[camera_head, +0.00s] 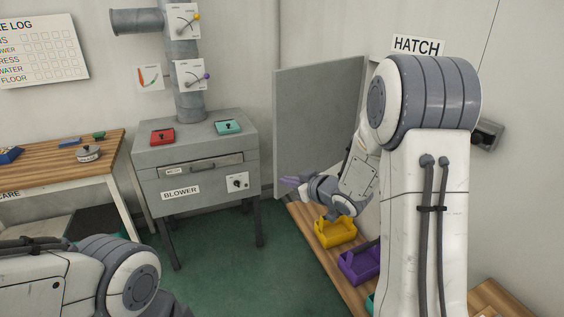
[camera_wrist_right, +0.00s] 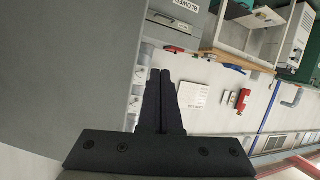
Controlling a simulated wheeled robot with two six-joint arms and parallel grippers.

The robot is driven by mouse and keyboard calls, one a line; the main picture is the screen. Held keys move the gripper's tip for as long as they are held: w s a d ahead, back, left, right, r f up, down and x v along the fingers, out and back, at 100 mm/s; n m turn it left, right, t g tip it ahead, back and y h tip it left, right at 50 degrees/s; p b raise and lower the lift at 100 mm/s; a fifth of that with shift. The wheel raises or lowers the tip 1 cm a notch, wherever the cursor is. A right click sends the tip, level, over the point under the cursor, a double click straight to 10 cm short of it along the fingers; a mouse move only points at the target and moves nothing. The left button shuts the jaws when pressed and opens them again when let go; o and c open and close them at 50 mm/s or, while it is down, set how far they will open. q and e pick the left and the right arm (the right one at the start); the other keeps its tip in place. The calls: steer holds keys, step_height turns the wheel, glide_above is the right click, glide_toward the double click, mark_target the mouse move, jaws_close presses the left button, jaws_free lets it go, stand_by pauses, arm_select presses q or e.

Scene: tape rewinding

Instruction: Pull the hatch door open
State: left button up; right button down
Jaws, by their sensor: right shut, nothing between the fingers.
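The hatch door appears as a large plain grey panel (camera_head: 318,115) left of the HATCH sign (camera_head: 417,45) in the head view. It seems to stand swung out from the right wall; my right arm hides the area behind it. My right gripper (camera_head: 288,181) is low in front of the panel's lower left part, its fingers closed and empty. In the right wrist view the shut fingers (camera_wrist_right: 160,73) point into free space, with a grey flat surface (camera_wrist_right: 65,65) on the left. My left arm shows at lower left; its gripper is out of view.
A grey blower cabinet (camera_head: 195,150) stands left of my right gripper. A yellow bin (camera_head: 335,232) and a purple bin (camera_head: 358,265) sit on a wooden bench below my right arm. A dark fitting (camera_head: 487,134) is on the right wall. Green floor between is clear.

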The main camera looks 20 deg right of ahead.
steer(key=s+d+t+y, duration=0.3)
steer(key=d, duration=0.5)
steer(key=p, duration=0.4)
glide_toward(278, 156)
steer(key=x, duration=0.6)
steer(key=shift+s+a, duration=0.1)
steer(key=shift+w+a, duration=0.15)
steer(key=shift+w, duration=0.3)
steer(key=shift+w, duration=0.1)
